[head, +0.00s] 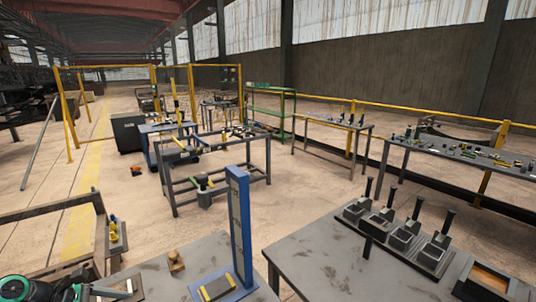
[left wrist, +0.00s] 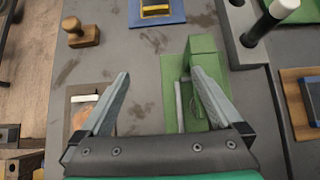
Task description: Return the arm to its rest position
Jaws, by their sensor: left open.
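My left arm, green and black, shows in the bottom left corner of the head view. Its grey left gripper (head: 122,291) is by the near table's edge and partly cut off by the frame. In the left wrist view the left gripper (left wrist: 159,72) has its two grey fingers spread wide with nothing between the tips. Below it is a dark grey tabletop (left wrist: 150,60). A green block stand (left wrist: 203,55) sits under and beside the right finger, and I see no grip on it. My right gripper is in neither view.
The near table (head: 205,250) holds a blue upright post (head: 240,225) on a blue base and a wooden knob block (head: 176,262). To the right, another table (head: 310,260) carries a rack of black-handled blocks (head: 404,234). Open floor (head: 300,190) lies beyond.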

